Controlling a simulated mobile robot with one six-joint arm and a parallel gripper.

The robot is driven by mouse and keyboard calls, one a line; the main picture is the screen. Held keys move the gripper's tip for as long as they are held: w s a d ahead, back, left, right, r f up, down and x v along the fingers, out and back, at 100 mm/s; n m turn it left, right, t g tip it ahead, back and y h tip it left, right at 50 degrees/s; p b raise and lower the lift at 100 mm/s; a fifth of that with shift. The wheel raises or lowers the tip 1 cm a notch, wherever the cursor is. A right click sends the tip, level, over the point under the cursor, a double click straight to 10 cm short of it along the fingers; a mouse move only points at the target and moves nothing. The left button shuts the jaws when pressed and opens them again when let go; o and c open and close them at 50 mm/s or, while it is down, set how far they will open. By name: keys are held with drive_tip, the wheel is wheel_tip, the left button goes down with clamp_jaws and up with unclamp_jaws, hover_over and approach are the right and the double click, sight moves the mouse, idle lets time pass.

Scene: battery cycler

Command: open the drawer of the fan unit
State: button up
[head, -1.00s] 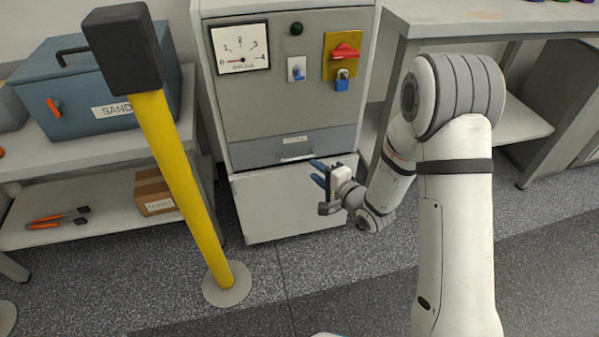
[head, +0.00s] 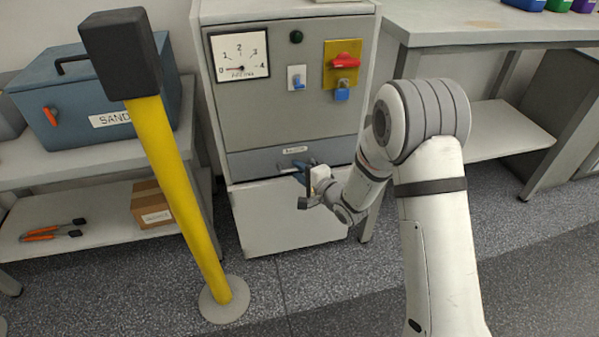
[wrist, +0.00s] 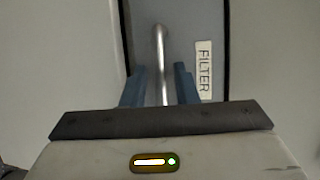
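The fan unit (head: 285,110) is a grey cabinet with a dial, a small blue switch and a red switch. Its blue-grey drawer (head: 250,163) runs across the middle and looks flush with the cabinet. In the wrist view the drawer front (wrist: 182,38) carries a label (wrist: 204,68) reading FILTER and a metal bar handle (wrist: 160,45). My gripper (head: 303,173) is at the drawer front. In the wrist view its blue fingers (wrist: 160,85) are open, one on each side of the handle, with gaps visible. The handle's near end is hidden behind my gripper body.
A yellow post (head: 175,170) with a black top stands at the left front of the cabinet. A blue box (head: 85,95) sits on a left bench, with a cardboard box (head: 152,203) on its shelf. Floor (head: 300,275) before the cabinet is clear.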

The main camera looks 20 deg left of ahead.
clamp_jaws()
drive_tip(key=shift+s, duration=0.1)
idle(0.3)
